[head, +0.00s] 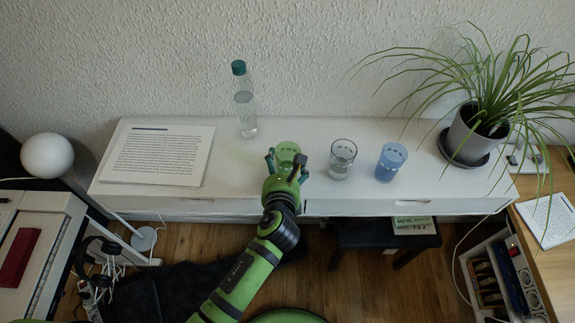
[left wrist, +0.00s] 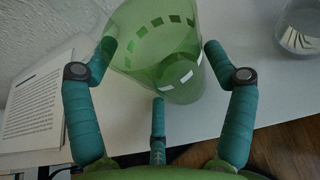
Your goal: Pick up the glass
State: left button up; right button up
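In the left wrist view the green glass (left wrist: 170,50) stands between the spread teal fingers of the left gripper (left wrist: 160,60). One fingertip is close to each side of it, and a third finger is below. Whether the fingertips touch it is hard to tell. The clear glass (left wrist: 299,28) is partly visible at the right edge. My right gripper is not in view.
A bottle with a green cap (head: 245,104) stands behind and left of the green glass. An open sheet of text (head: 158,155) lies at the left. A potted plant (head: 470,135) stands at the right end, its leaves overhanging.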

pick_arm(q)
jog(key=c, duration=0.8)
jog(key=shift+r, duration=0.25)
